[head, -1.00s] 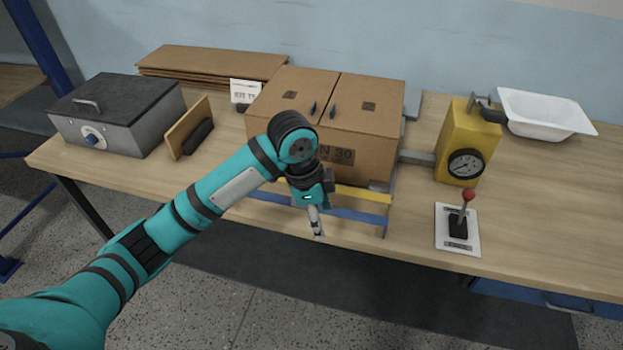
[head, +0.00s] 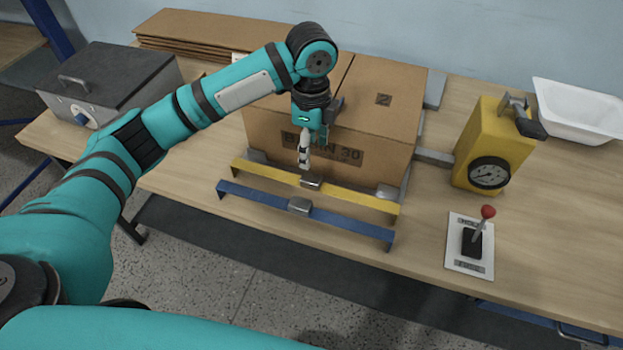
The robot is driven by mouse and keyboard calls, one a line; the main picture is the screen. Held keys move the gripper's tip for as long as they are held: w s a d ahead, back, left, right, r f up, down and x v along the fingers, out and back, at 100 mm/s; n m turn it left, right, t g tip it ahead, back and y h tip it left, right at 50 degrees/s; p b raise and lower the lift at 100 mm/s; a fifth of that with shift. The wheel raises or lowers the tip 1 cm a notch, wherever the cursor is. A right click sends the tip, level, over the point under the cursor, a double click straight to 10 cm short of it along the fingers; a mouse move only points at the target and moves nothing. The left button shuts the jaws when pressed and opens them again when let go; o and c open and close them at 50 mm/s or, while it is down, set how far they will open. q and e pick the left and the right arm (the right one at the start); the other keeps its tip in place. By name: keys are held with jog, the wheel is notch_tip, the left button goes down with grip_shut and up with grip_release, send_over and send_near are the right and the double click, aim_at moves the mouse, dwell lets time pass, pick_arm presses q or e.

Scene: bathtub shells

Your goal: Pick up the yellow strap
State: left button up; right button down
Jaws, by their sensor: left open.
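The yellow strap (head: 352,197) lies on the table in front of the cardboard box (head: 370,128), running left to right, with a metal buckle (head: 311,183) near its middle. A blue strap (head: 255,197) with its own buckle lies nearer the table's front edge, beside the yellow one. My left gripper (head: 304,163) points down in front of the box, above the yellow strap and a little left of its buckle. It is open with nothing seen between its fingers, and it looks apart from the strap. My right gripper is not in view.
A yellow device with a dial (head: 482,145) and a red-knobbed lever (head: 478,238) stand on the right. A white tub (head: 578,110) is at the back right. A grey lidded box (head: 105,82) and flat cardboard (head: 200,38) are at the left. Bare tabletop lies left of the straps.

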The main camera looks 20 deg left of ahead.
aim_at(311, 178)
pick_arm(q)
jog(key=f, duration=0.3)
jog(key=shift+w+f, duration=0.2)
jog(key=shift+f, duration=0.15)
notch_tip(311, 178, down, 2)
jog(key=shift+p, duration=0.4)
jog(key=f, duration=0.2)
jog(key=f+p, duration=0.1)
jog(key=f, duration=0.1)
jog(key=shift+s+f, duration=0.2)
jog(key=shift+f, duration=0.35)
jog(key=c, duration=0.7)
grip_shut()
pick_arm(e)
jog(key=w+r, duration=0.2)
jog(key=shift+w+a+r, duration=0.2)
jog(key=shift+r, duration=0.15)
